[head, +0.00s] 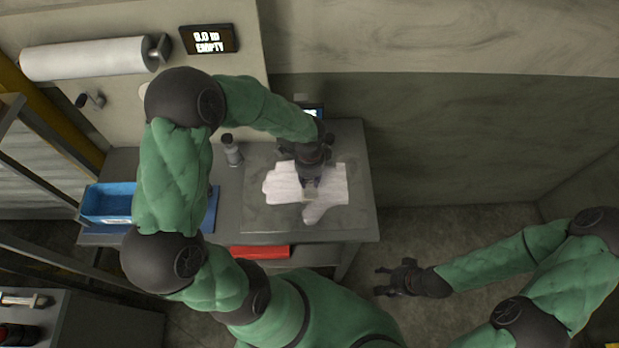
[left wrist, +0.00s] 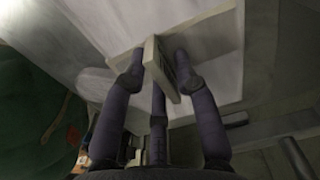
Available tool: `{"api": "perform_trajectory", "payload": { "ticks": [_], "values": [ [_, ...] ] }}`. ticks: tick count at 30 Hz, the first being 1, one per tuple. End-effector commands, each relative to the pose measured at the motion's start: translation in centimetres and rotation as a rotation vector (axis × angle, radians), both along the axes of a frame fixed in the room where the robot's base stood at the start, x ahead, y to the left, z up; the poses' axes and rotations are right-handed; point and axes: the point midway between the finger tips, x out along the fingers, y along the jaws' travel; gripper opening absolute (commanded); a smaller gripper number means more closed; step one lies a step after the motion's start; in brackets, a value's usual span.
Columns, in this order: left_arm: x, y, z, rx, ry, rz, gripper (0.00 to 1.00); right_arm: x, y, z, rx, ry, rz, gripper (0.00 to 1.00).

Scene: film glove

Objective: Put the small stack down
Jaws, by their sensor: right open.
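The small stack (left wrist: 160,70), a thin pale block with a darker, marked side, sits between the fingers of my left gripper (left wrist: 160,68). The fingers touch it on both sides in the left wrist view. In the head view the left gripper (head: 311,180) is over the white glove-shaped film (head: 280,186), and a pale bit of the stack (head: 309,194) shows below the fingers. I cannot tell whether the stack touches the film. My right gripper (head: 391,281) is open and empty, away from the table at the lower right.
The film lies on a grey mat (head: 262,222) on the grey table (head: 361,200). A blue bin (head: 106,205) stands at the left, and a small grey bottle-like object (head: 232,152) stands behind the mat. A white roll (head: 90,59) and an "EMPTY" display (head: 209,40) are on the back panel.

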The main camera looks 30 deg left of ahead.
Motion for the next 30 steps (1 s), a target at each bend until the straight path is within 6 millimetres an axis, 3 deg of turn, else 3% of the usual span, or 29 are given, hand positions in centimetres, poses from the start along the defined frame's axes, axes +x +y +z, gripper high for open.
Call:
{"api": "perform_trajectory", "payload": {
  "ticks": [10,14,30],
  "values": [
    [0.0,0.0,0.2,0.000,0.000,0.000,0.38,0.0,0.0,0.1,0.000,0.000,0.000,0.64],
    [0.1,0.0,1.1,0.001,-0.003,0.000,0.38,0.0,0.0,0.5,0.000,0.000,0.000,0.64],
    [0.0,0.0,10.7,0.000,-0.002,0.000,0.38,0.0,0.0,2.0,0.000,0.000,0.000,0.64]
  ]
}}
